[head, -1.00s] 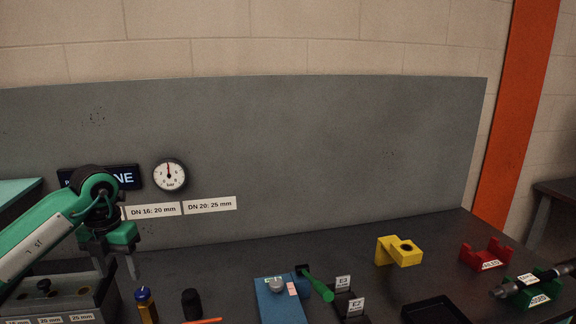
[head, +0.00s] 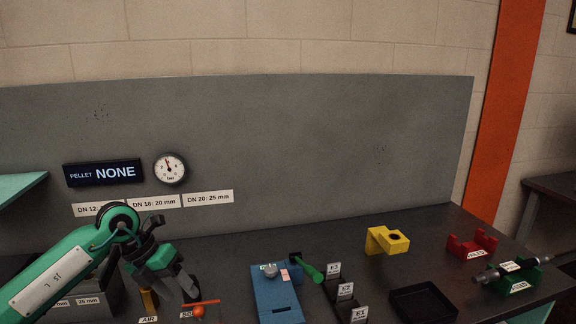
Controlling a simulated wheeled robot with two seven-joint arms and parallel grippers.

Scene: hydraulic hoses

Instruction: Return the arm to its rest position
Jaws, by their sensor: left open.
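My left arm comes in from the lower left of the head view, green with dark joints. Its gripper (head: 190,291) is open, with its fingers pointing down and to the right over the left part of the bench. No object shows between the fingers. The gripper hangs close to an orange-tipped rod at the label strip; whether they touch I cannot tell. My right gripper is not in view.
A blue block (head: 276,299) with a green-handled tool (head: 312,272) stands mid-bench. Right of it are label stands (head: 345,292), a black tray (head: 423,302), a yellow bracket (head: 387,240), a red cradle (head: 471,245) and a green cradle (head: 508,276) holding a hose. A grey panel (head: 300,160) stands behind.

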